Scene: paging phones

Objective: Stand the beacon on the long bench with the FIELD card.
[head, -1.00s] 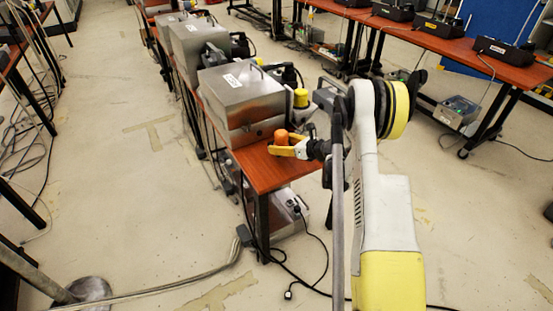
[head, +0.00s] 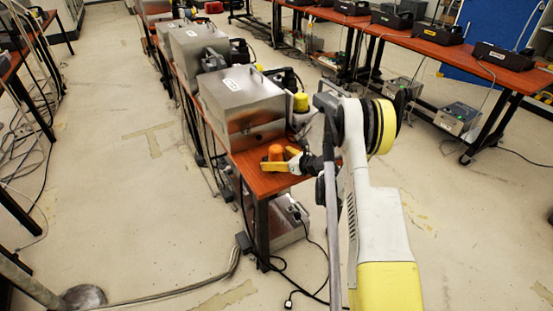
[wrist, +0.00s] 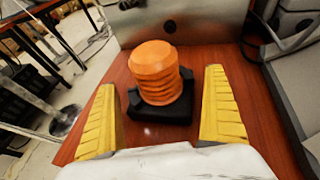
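The beacon (head: 275,153) has an orange ribbed top and a black base. It stands upright on the near end of the red-brown long bench (head: 254,177), in front of a steel box. In the wrist view the beacon (wrist: 158,75) is between the two yellow fingers of my gripper (wrist: 160,82), with a gap on each side. My gripper (head: 278,160) is open.
The nearest steel box (head: 240,103) fills the bench behind the beacon. A yellow-topped device (head: 300,101) stands at its right. Another bench (head: 460,52) with black devices runs along the right. Cables (head: 275,265) lie on the floor near the bench's front leg.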

